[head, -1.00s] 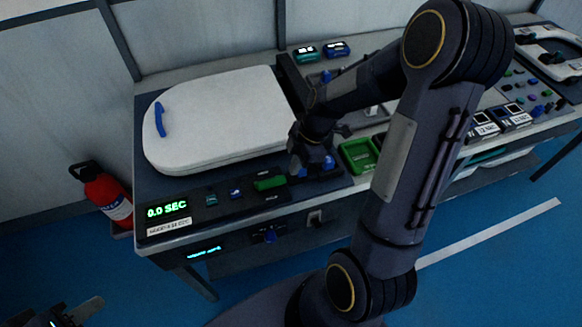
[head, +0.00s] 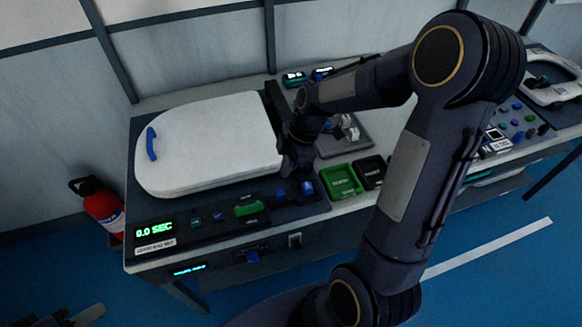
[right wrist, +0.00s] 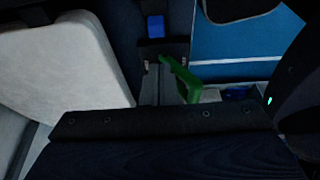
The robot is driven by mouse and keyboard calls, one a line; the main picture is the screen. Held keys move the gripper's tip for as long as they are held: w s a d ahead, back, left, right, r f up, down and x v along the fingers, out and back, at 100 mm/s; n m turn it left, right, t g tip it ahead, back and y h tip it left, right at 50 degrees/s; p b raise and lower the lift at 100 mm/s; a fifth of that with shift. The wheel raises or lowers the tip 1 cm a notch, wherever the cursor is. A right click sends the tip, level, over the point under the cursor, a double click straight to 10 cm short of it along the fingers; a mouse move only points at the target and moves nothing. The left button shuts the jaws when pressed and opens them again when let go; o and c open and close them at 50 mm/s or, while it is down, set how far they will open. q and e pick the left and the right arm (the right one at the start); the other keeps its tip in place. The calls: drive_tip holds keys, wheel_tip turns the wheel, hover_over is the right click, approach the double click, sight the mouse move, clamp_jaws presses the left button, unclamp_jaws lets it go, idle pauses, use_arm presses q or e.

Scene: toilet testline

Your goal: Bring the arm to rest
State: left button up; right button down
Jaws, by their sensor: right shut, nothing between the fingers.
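My right arm reaches in from the lower right in the head view. Its gripper (head: 288,170) is shut and empty, beside the right edge of the white toilet lid (head: 215,140), behind the front control panel. The lid lies flat on the bench, with a blue handle (head: 151,143) at its left end. In the right wrist view the lid (right wrist: 65,65) is at the left and a green part (right wrist: 185,78) shows beside the fingers. A small part of my left gripper (head: 62,318) shows at the lower left; its jaws are unclear.
The front panel holds a display (head: 154,230) reading 0.0 SEC and a green button (head: 249,207). A green tray (head: 341,181) and a dark tray (head: 371,171) sit right of the gripper. A fire extinguisher (head: 103,208) stands at the left. Blue floor is open in front.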

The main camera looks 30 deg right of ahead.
idle(0.4)
drive_tip(key=s+a+r+m+t, duration=0.2)
drive_tip(key=s+r+m, duration=0.3)
drive_tip(key=s+m, duration=0.3)
drive_tip(key=s+a+r+m+t, duration=0.2)
drive_tip(key=s+r+m, duration=0.4)
drive_tip(key=s+m, duration=0.3)
drive_tip(key=shift+s+a+r+t, duration=0.15)
drive_tip(key=shift+a+r+t, duration=0.15)
drive_tip(key=shift+t, duration=0.1)
drive_tip(key=c, duration=2.1)
unclamp_jaws()
